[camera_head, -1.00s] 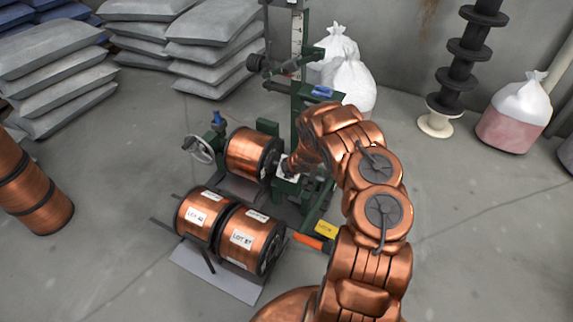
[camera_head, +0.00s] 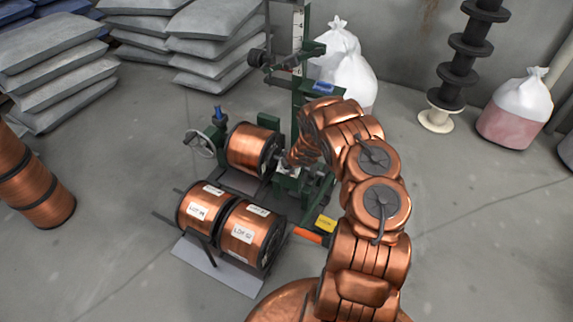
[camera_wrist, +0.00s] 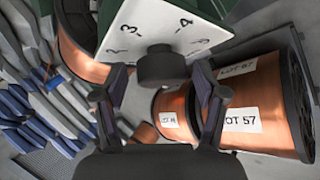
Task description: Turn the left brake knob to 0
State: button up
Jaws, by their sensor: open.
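The black brake knob (camera_wrist: 160,66) stands on a white dial plate (camera_wrist: 150,28) in the wrist view. The marks 3 and 4 can be read on the plate. My gripper (camera_wrist: 160,75) is open, with one dark finger on each side of the knob and visible gaps between; I cannot tell whether either finger touches it. The knob's pointer and exact setting cannot be made out. In the head view, my copper-coloured arm reaches the green machine (camera_head: 300,60) and hides the knob and gripper.
A copper spool (camera_head: 250,148) is mounted by a handwheel (camera_head: 200,144). Two labelled spools (camera_head: 240,237) lie on a grey sheet (camera_head: 212,273) in front; they show close to my right finger in the wrist view. Grey sacks (camera_head: 215,40) and white bags (camera_head: 350,80) stand behind. Open floor lies left.

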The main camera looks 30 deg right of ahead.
jog(key=shift+s+r, duration=0.1)
jog(key=shift+r, duration=0.05)
jog(key=v, duration=1.1)
jog(key=shift+s+r, duration=0.2)
jog(key=shift+r, duration=0.05)
jog(key=shift+r, duration=0.1)
dwell(0.6)
